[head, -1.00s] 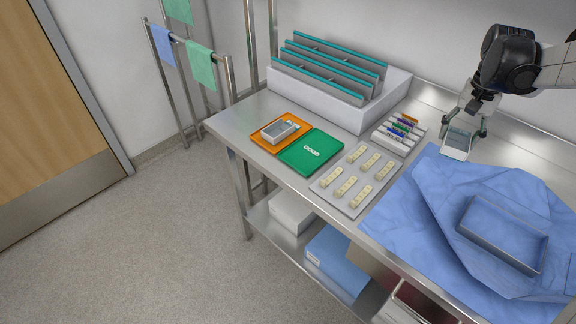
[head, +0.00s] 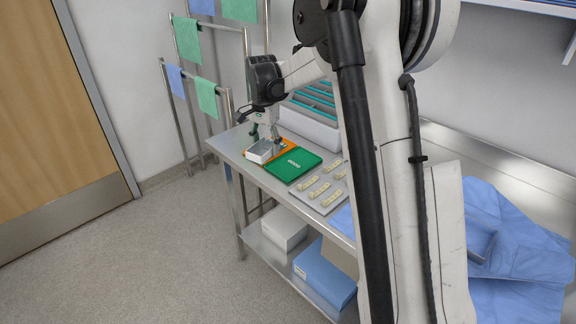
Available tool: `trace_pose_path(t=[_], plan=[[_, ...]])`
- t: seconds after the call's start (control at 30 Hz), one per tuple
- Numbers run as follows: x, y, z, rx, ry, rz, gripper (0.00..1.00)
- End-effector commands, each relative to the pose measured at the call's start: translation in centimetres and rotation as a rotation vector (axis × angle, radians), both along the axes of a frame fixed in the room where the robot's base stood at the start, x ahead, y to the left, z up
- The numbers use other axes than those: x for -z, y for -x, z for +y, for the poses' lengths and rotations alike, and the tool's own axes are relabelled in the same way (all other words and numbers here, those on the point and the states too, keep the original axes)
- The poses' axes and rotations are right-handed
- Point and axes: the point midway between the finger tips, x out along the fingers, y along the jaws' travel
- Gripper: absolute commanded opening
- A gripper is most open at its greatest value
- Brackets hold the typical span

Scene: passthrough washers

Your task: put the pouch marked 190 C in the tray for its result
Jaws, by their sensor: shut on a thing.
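My gripper (head: 265,135) is at the left end of the steel table, shut on a flat grey-and-white pouch (head: 260,153). The pouch is over or at the left part of the orange tray (head: 288,142); I cannot tell whether it touches anything there. Its marking is too small to read. The gripper and pouch hide much of the orange tray and most of what lies in it. The green tray (head: 306,168), with white lettering, lies just right of the orange one and is empty.
Several cream strips (head: 327,183) lie on a grey board right of the green tray. A white rack (head: 318,128) with teal-edged dividers stands behind. A blue drape (head: 525,240) covers the right end. My arm hides the table's middle. Towel rails (head: 190,120) stand left.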

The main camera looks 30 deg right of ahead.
Motion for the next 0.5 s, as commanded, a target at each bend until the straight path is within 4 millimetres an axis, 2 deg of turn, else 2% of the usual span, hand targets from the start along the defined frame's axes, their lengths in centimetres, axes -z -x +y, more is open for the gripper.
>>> trace_pose_path(t=[0.1,0.27,0.37,0.5], plan=[[0.5,-1.2,-0.6,0.141,0.0,0.0,0.34],[1.0,-2.0,-1.2,0.238,0.0,0.0,0.34],[1.7,-2.3,-2.4,0.255,0.0,0.0,0.34],[3.2,-2.9,-4.9,0.255,0.0,0.0,0.34]])
